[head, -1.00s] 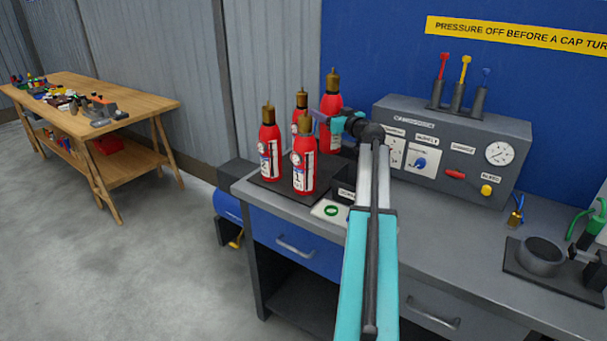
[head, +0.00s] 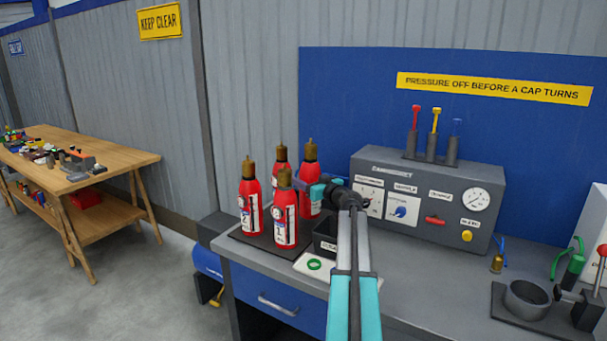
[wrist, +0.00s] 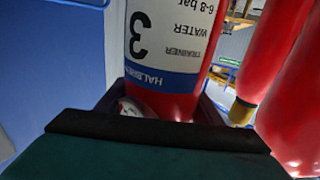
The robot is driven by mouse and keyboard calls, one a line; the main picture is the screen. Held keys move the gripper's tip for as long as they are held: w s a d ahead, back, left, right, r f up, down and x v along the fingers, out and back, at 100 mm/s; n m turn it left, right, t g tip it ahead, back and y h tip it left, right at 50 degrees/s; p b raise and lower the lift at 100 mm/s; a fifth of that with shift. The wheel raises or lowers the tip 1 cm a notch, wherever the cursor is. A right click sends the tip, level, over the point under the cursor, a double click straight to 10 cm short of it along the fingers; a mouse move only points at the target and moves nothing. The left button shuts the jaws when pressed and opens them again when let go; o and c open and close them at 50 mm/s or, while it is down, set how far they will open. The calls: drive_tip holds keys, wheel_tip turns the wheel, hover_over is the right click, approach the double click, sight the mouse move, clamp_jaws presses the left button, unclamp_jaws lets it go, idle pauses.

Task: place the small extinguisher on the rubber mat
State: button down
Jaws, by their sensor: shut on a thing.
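My gripper (head: 314,192) is shut on a red extinguisher (head: 310,170) with a brass top, the rightmost of the group in the head view. In the wrist view its label, upside down, reads 3 (wrist: 160,45), and the jaws (wrist: 160,105) lie around its body. It is upright; its base is hidden. Extinguisher 2 (head: 249,205), extinguisher 1 (head: 286,218) and one behind (head: 280,158) stand close by. All look alike in size. A dark mat (head: 244,239) lies under the group; I cannot tell whether the held one touches it.
A small dark bin (head: 325,245) and a white card with a green ring (head: 314,265) sit right of the mat. The grey gauge panel (head: 430,200) stands behind my arm. A round cup (head: 528,299) stands on a dark plate at the right.

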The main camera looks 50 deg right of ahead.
drive_tip(key=shift+f, duration=0.5)
drive_tip(key=shift+f, duration=1.7)
drive_tip(key=c, duration=0.5)
unclamp_jaws()
drive_tip(key=shift+f, duration=0.2)
drive_tip(key=shift+c, duration=0.2)
hover_over(316, 214)
drive_tip(key=shift+d+r+b, duration=0.1)
drive_tip(key=shift+d+b, duration=0.05)
drive_tip(key=shift+b, duration=0.2)
drive_tip(key=shift+r, duration=0.1)
